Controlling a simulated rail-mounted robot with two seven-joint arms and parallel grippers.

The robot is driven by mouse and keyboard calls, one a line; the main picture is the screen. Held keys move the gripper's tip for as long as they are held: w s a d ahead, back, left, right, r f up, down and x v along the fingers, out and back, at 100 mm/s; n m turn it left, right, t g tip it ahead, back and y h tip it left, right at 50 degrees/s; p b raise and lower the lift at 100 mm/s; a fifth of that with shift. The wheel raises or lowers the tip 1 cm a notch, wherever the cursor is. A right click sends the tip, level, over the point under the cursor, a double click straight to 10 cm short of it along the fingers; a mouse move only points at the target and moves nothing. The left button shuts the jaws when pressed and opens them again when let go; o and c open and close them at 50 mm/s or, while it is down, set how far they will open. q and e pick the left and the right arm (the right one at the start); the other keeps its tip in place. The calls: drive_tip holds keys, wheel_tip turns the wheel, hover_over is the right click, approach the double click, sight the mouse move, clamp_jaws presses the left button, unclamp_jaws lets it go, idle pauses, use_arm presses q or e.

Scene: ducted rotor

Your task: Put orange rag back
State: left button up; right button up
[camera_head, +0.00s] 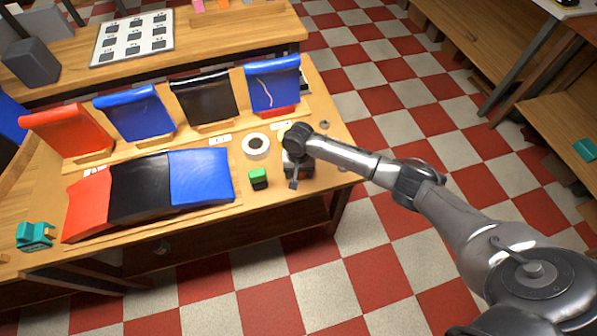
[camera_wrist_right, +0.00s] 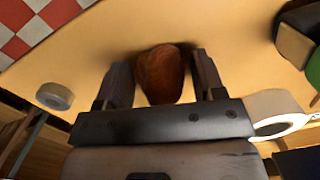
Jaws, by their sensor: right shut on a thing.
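The orange rag (camera_wrist_right: 160,74) shows in the right wrist view as a rounded, brownish-orange bundle between the two fingers of my right gripper (camera_wrist_right: 162,82). The gripper is shut on it, low over or at the wooden tabletop; I cannot tell whether the rag touches the wood. In the head view my right gripper (camera_head: 295,170) is at the right end of the workbench (camera_head: 325,150), just right of a green-and-black block. The rag is hidden there behind the gripper and wrist. My left gripper is not in view.
A white tape roll (camera_head: 256,146) and the green-and-black block (camera_head: 258,178) stand close left of the gripper. A small grey ring (camera_head: 324,124) lies near the right edge. Red, black and blue curved panels (camera_head: 200,175) fill the left. A teal clamp-like item (camera_head: 35,236) sits front left.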

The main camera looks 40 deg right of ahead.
drive_tip(key=shift+f, duration=0.1)
drive_tip(key=o, duration=0.9)
